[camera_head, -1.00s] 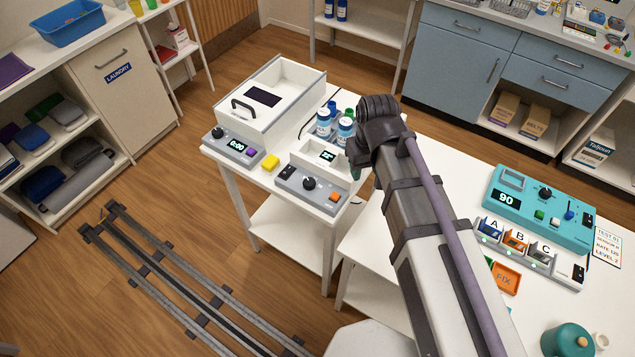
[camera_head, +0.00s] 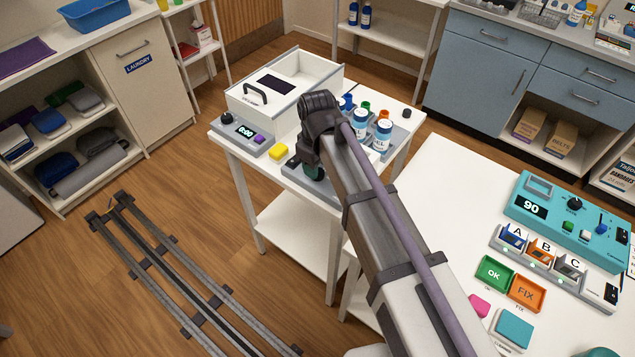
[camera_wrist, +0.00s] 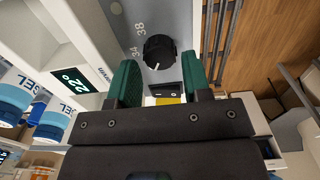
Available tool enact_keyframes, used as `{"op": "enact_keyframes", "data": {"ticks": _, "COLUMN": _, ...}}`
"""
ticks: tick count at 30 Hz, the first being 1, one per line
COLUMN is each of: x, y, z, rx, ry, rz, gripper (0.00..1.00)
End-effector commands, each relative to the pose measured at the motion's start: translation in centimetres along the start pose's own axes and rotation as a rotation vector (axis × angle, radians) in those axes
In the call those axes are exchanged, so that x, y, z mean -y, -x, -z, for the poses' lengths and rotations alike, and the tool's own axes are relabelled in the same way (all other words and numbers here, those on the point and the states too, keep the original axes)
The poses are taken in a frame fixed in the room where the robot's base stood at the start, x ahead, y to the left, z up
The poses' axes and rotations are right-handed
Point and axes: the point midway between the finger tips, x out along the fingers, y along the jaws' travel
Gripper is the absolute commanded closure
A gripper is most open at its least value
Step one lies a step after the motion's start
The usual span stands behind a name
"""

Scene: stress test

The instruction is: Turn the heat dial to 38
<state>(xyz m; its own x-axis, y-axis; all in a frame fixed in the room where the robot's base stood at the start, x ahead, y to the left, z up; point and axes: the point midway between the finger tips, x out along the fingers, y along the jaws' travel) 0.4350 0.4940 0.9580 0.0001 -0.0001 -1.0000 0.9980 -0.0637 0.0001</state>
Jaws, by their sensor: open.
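The heat dial (camera_wrist: 159,52) is a round black knob with a white pointer mark, on a grey panel. Printed numbers 34 and 38 stand on the panel to its left and upper left in the wrist view. Its pointer mark faces the lower side of that picture, away from 38. A display (camera_wrist: 70,82) beside the panel appears to read 22°. My gripper (camera_wrist: 160,74) has its two green fingers spread, one toward each side of the dial, with no clear contact. In the head view my gripper (camera_head: 312,172) hides the dial and most of its panel.
White-capped bottles (camera_head: 382,136) stand close behind my gripper. A teal device reading 90 (camera_head: 570,215) is on the right-hand table.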

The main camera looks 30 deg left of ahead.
Motion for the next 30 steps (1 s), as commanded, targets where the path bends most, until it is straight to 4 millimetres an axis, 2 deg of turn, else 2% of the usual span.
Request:
{"op": "enact_keyframes", "data": {"ticks": 1, "x": -0.01, "y": -1.84, "z": -0.01, "rx": 0.000, "ry": 0.000, "rz": 0.000, "gripper": 0.55}}
{"op": "enact_keyframes", "data": {"ticks": 3, "x": -0.01, "y": -2.32, "z": -0.01, "rx": 0.000, "ry": -0.001, "rz": 0.000, "gripper": 0.55}}
{"op": "enact_keyframes", "data": {"ticks": 11, "x": -0.01, "y": -2.06, "z": -0.01, "rx": 0.000, "ry": -0.001, "rz": 0.000, "gripper": 0.55}}
{"op": "enact_keyframes", "data": {"ticks": 22, "x": -0.01, "y": -2.07, "z": -0.02, "rx": 0.000, "ry": -0.001, "rz": 0.000, "gripper": 0.89}}
{"op": "enact_keyframes", "data": {"ticks": 30, "x": -0.01, "y": -2.08, "z": -0.02, "rx": 0.000, "ry": -0.022, "rz": 0.000, "gripper": 0.90}}
